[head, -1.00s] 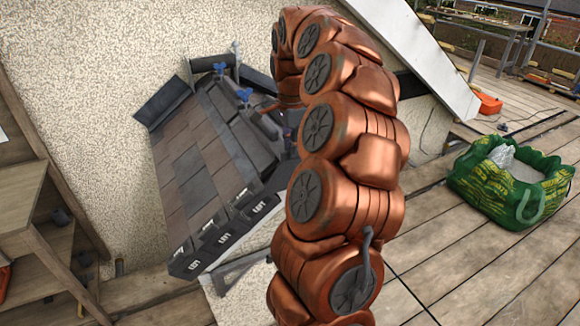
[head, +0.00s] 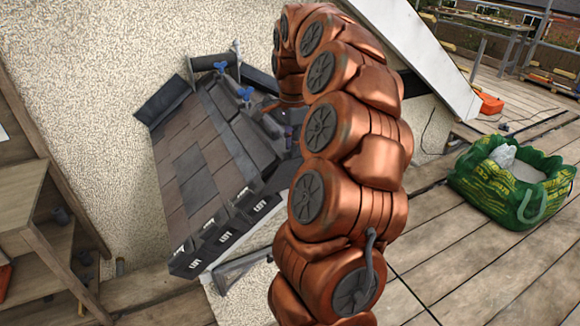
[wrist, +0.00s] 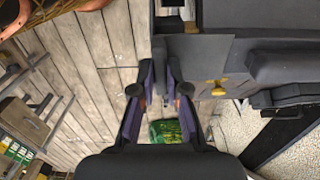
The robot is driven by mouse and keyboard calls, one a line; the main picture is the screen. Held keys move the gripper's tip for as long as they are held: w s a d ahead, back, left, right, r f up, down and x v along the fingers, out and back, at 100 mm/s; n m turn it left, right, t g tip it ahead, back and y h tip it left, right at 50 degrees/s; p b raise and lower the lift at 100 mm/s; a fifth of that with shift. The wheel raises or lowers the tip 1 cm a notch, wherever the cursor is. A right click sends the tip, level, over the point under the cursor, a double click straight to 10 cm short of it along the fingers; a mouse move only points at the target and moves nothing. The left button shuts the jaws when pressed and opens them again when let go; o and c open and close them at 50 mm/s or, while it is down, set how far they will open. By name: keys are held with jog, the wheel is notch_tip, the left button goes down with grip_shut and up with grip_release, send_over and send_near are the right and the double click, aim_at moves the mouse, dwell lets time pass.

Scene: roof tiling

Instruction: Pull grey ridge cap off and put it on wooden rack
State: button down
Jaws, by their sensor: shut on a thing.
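A small tiled roof model (head: 185,170) leans by the rendered wall, with dark grey ridge caps (head: 250,140) along its upper right edge. My gripper (head: 290,132) is at this ridge, partly hidden behind my copper arm. In the wrist view my gripper (wrist: 160,82) has its two fingers close together, shut at the edge of a grey ridge cap (wrist: 205,52). The exact grip is hard to make out. Darker ridge pieces (wrist: 285,68) lie to the right. The wooden rack (head: 35,195) stands at the left of the head view.
Blue wing-headed fixings (head: 245,94) stick up along the ridge; a yellow one (wrist: 214,88) shows in the wrist view. A green bag (head: 512,180) stands on the plank deck at right. Open planks lie in front of it.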

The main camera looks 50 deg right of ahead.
jog(key=shift+s+a+b, duration=0.3)
jog(key=shift+s+b, duration=0.6)
dwell(0.6)
jog(key=s+b, duration=0.1)
jog(key=s+a+b, duration=0.1)
jog(key=s+b, duration=0.1)
jog(key=s+a+b, duration=0.1)
jog(key=s+b, duration=0.1)
jog(key=shift+s+r, duration=0.2)
jog(key=shift+s, duration=0.05)
dwell(1.2)
jog(key=shift+r, duration=0.1)
jog(key=shift+s+a+r+b, duration=0.25)
jog(key=shift+s+r, duration=0.45)
jog(key=shift+s+a+r+b, duration=0.2)
jog(key=shift+s+r, duration=0.5)
